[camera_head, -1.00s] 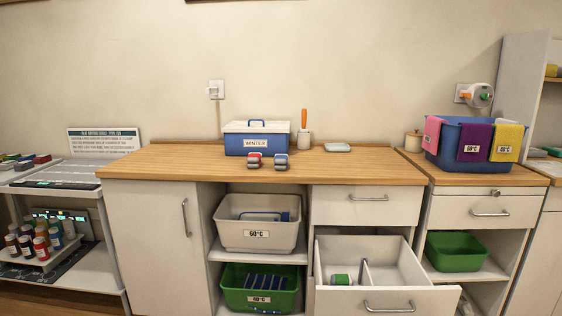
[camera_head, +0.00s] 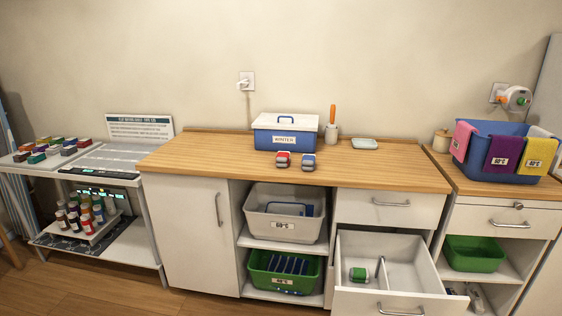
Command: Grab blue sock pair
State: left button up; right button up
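A small blue roll with a pale band, which looks like the blue sock pair (camera_head: 308,163), sits on the wooden counter (camera_head: 390,172) near its front edge. A similar red roll (camera_head: 283,160) sits just left of it, with a narrow gap between them. Both are in front of the blue box with a white lid (camera_head: 285,137), labelled WINTER. Neither of my grippers is in view.
An open drawer (camera_head: 400,308) juts out below the counter with a green roll (camera_head: 359,274) inside. Grey (camera_head: 262,227) and green bins (camera_head: 260,281) fill the middle shelves. A blue basket with cloths (camera_head: 490,180) stands right. The counter's left part is clear.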

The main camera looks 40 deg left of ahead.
aim_at(308, 162)
jog(key=i+l+u, duration=0.15)
jog(key=i+u, duration=0.3)
jog(key=i+l+u, duration=0.35)
jog(key=i+u, duration=0.15)
